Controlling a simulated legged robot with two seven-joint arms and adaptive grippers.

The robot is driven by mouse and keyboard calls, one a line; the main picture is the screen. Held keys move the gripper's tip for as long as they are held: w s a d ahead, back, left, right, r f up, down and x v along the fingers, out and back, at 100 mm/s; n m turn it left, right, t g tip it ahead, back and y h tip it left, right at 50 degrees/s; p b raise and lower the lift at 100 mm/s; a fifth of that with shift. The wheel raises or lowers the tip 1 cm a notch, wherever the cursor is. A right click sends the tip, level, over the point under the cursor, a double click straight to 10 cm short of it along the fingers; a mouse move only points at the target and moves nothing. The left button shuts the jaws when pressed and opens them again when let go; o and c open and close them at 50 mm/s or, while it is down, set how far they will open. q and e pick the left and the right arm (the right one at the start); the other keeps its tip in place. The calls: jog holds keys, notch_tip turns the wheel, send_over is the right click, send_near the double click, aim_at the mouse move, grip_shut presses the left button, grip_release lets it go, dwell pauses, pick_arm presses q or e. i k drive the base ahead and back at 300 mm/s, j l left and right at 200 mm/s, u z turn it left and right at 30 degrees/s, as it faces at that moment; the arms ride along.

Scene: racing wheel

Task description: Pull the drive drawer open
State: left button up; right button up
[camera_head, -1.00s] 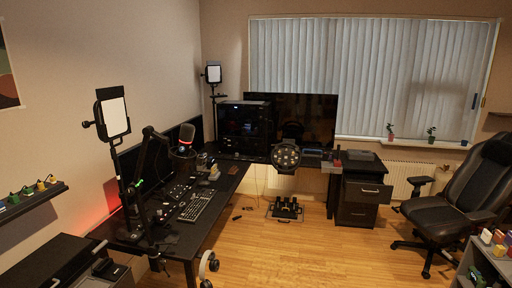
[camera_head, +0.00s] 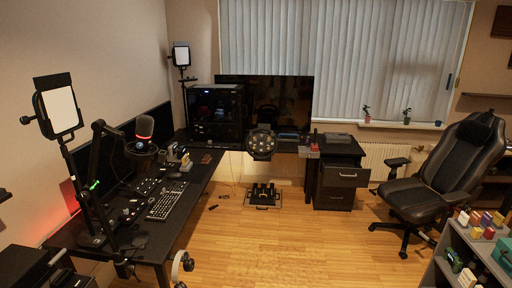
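A dark drawer cabinet (camera_head: 333,199) stands on the floor beside the far desk, under the window. Its upper drawer (camera_head: 343,176) has a silver handle and appears to stick out past the drawer below. Which drawer is the drive drawer cannot be told from labels. A round racing wheel (camera_head: 262,144) is mounted at the far desk's front edge, left of the cabinet. Neither of my grippers is in view, and the cabinet is some way ahead across the floor.
An office chair (camera_head: 450,180) stands right of the cabinet. Pedals (camera_head: 263,196) sit on the floor below the wheel. A long desk (camera_head: 185,215) runs along the left. A shelf (camera_head: 480,255) with small boxes is at lower right. The middle wood floor (camera_head: 290,245) is clear.

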aim_at(233, 127)
jog(key=i, duration=4.4)
